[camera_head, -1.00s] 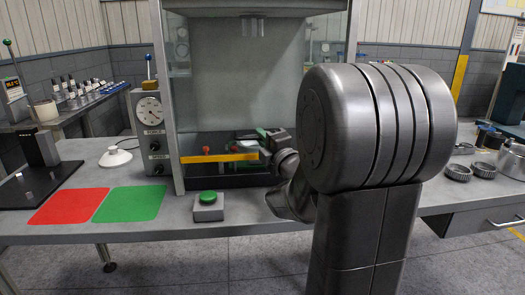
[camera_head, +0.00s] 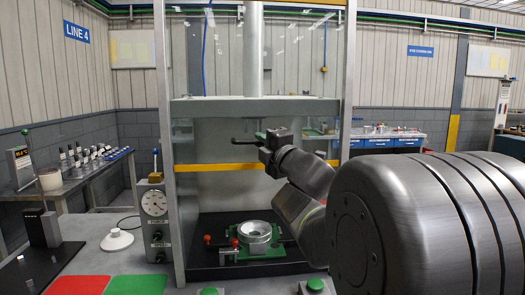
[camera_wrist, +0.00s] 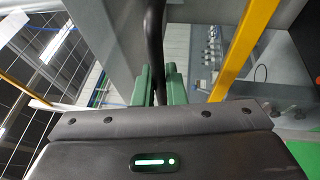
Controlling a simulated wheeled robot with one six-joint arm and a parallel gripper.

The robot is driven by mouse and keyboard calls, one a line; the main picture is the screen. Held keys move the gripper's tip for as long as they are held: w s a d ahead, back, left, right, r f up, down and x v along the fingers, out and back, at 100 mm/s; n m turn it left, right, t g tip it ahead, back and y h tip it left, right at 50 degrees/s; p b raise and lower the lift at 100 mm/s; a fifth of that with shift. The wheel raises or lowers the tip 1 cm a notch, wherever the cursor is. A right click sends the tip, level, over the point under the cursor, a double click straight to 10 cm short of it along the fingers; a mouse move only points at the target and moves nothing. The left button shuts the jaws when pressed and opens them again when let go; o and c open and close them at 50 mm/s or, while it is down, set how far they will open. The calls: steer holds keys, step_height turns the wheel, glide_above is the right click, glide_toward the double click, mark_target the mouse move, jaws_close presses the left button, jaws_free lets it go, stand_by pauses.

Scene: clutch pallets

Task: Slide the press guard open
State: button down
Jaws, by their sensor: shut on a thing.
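The press guard is a clear pane with a yellow bar (camera_head: 215,167) along its lower edge. It stands raised, with the bar well above the press bed (camera_head: 208,265). My gripper (camera_head: 262,138) is at the front of the guard, just above the bar, shut on the guard's black handle (camera_head: 243,141). In the wrist view the dark handle (camera_wrist: 154,35) passes between the green fingertips (camera_wrist: 155,86), and the yellow bar (camera_wrist: 244,48) runs beside it. Below the guard, a round metal part (camera_head: 258,232) sits in a green fixture (camera_head: 275,252) with red knobs.
The press frame's left post (camera_head: 166,120) and right post (camera_head: 349,75) flank the guard. A gauge box (camera_head: 154,220) stands left of the press. A red mat (camera_head: 78,285) and a green mat (camera_head: 140,286) lie at front left. Green buttons (camera_head: 210,291) show at the front edge.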

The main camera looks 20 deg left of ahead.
steer(key=shift+r, duration=0.45)
steer(key=c, duration=1.5)
jaws_free()
steer(key=shift+f, duration=0.1)
steer(key=v, duration=1.3)
steer(key=shift+s+d+b, duration=0.25)
steer(key=shift+d+b, duration=0.05)
steer(key=shift+d, duration=0.05)
